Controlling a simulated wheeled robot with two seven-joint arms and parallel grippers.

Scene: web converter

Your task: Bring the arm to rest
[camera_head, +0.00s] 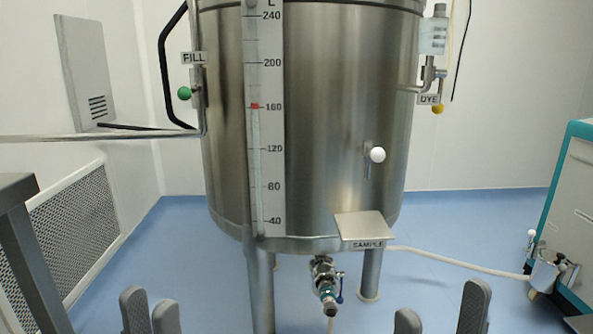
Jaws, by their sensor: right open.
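My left gripper (150,312) shows at the bottom left edge as two grey fingertips close together. A clear gap between them is hard to make out. My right gripper (440,312) shows at the bottom right, its two grey fingertips well apart with only blue floor between them. Both grippers stand upright in front of the tank, apart from it. The rest of both arms is below the frame.
A steel tank (330,110) with a level scale (264,120) stands ahead on legs. A sample shelf (363,226) and a drain valve (325,280) stick out from it. A steel table (20,220) is at left, a teal-edged cabinet (570,210) at right.

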